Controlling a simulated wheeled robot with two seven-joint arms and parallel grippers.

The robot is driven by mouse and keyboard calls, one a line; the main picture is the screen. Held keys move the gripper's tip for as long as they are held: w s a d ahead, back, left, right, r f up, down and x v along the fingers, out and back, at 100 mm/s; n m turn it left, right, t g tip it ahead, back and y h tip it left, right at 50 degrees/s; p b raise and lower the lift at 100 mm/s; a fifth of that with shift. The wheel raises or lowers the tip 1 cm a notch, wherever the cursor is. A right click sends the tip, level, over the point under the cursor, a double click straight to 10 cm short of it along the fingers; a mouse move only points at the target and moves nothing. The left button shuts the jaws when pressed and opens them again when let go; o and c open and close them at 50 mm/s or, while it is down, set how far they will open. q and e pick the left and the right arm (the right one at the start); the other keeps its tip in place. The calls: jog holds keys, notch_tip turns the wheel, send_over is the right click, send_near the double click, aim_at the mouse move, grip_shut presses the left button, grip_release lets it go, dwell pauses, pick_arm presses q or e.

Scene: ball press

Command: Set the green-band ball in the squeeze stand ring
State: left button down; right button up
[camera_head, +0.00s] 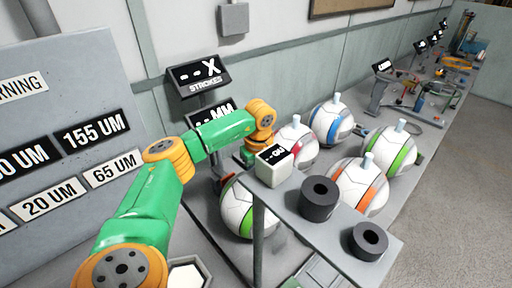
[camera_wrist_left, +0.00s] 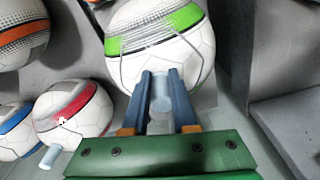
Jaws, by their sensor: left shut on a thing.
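A white ball with a green band (camera_wrist_left: 158,45) fills the top of the left wrist view, with a pale blue stem (camera_wrist_left: 162,98) pointing toward me. My left gripper (camera_wrist_left: 161,76) is shut on this stem. The fingers are hidden there behind the shelf's white display box. I cannot tell whether the ball touches the bench. I cannot make out the squeeze stand ring. My right gripper is out of view.
A grey shelf (camera_head: 345,243) with two black ring-shaped weights (camera_head: 318,198) stands in front. Behind it are a red-band ball (camera_head: 297,137), a blue-band ball (camera_head: 331,121), an orange-band ball (camera_head: 359,184) and another green-band ball (camera_head: 394,150). Display signs (camera_head: 199,74) stand at the wall.

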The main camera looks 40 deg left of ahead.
pick_arm(q)
jog(key=c, duration=0.6)
grip_release()
jog(key=shift+c, duration=0.2)
jog(key=shift+r, duration=0.55)
notch_tip(320, 180, up, 11)
jog(key=shift+s+d+r, duration=0.15)
jog(key=shift+d, duration=0.3)
